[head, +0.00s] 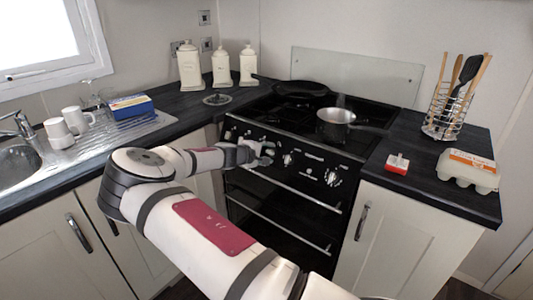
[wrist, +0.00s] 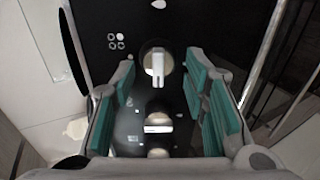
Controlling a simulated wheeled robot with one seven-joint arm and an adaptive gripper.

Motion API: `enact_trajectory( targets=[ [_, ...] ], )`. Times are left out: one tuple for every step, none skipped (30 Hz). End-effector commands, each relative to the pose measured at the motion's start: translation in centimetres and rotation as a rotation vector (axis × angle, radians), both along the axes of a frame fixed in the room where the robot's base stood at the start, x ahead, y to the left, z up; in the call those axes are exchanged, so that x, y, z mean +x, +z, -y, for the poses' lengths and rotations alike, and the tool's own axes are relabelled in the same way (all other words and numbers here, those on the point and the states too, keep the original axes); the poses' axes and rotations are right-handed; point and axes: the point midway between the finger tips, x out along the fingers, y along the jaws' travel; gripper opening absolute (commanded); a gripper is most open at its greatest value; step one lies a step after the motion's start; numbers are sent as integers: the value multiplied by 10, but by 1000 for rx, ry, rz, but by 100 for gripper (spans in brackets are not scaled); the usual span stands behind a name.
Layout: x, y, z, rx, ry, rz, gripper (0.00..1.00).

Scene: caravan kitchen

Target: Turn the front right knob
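The black stove (head: 300,152) has a row of silver knobs along its front panel. The knobs at the right end of the panel (head: 333,178) show clear of my arm, as does a knob nearer the middle (head: 287,160). My gripper (head: 265,152) is in front of the panel, left of that middle knob, and hides part of the panel. In the wrist view, my gripper (wrist: 165,97) is open, with teal pads apart. A silver knob (wrist: 157,64) with an upright bar lies ahead between the fingers, untouched. A similar shape below may be its reflection.
A saucepan (head: 335,123) and a dark pan (head: 302,87) stand on the hob. An oven door handle (head: 295,187) runs below the knobs. The right counter holds an egg carton (head: 468,170), a red-and-white box (head: 397,164) and a utensil rack (head: 445,115).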

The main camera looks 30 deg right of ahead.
Motion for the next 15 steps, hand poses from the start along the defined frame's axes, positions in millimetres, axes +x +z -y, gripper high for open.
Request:
enact_trajectory(
  targets=[
    [0,0,0,0,0,0,43],
    [0,0,0,0,0,0,43],
    [0,0,0,-1,0,0,43],
    [0,0,0,-1,0,1,43],
    [0,1,0,-1,0,1,43],
    [0,1,0,0,0,2,43],
    [0,1,0,0,0,2,43],
    [0,1,-1,0,0,2,43],
    [0,2,-2,0,1,2,43],
    [-1,3,-4,0,1,2,43],
    [-1,4,-7,0,1,2,43],
    [-3,6,-10,0,1,2,43],
    [-4,8,-14,0,1,2,43],
    [-6,9,-18,0,3,2,43],
    [-9,12,-24,0,3,1,43]
  ],
)
